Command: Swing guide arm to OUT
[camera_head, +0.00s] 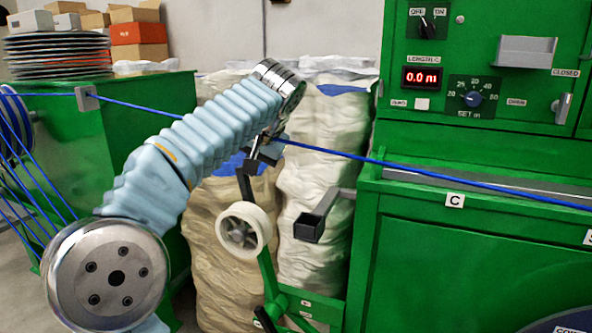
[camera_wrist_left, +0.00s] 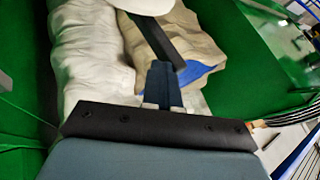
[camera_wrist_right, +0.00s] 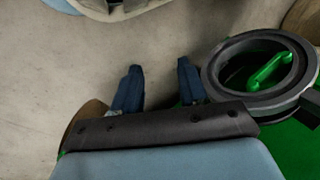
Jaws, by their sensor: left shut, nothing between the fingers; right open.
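The guide arm (camera_head: 268,272) is a green lever with a white roller (camera_head: 244,229) on it and a dark bar (camera_head: 245,186) rising above the roller. It leans up and left from a green bracket (camera_head: 318,306) with small labels too small to read. My left gripper (camera_head: 250,165) is shut and empty at the top of the dark bar; I cannot tell if it touches. In the left wrist view the shut fingers (camera_wrist_left: 163,85) are beside the bar (camera_wrist_left: 158,40), with the roller (camera_wrist_left: 143,5) beyond. My right gripper (camera_wrist_right: 160,85) is open and empty, outside the head view.
A taut blue cable (camera_head: 340,152) crosses behind my left arm to the green machine (camera_head: 470,255). A dark square-ended bar (camera_head: 318,220) juts out right of the roller. Wrapped white sacks (camera_head: 315,180) stand behind. A black ring with a green handle (camera_wrist_right: 270,72) is right of my right gripper.

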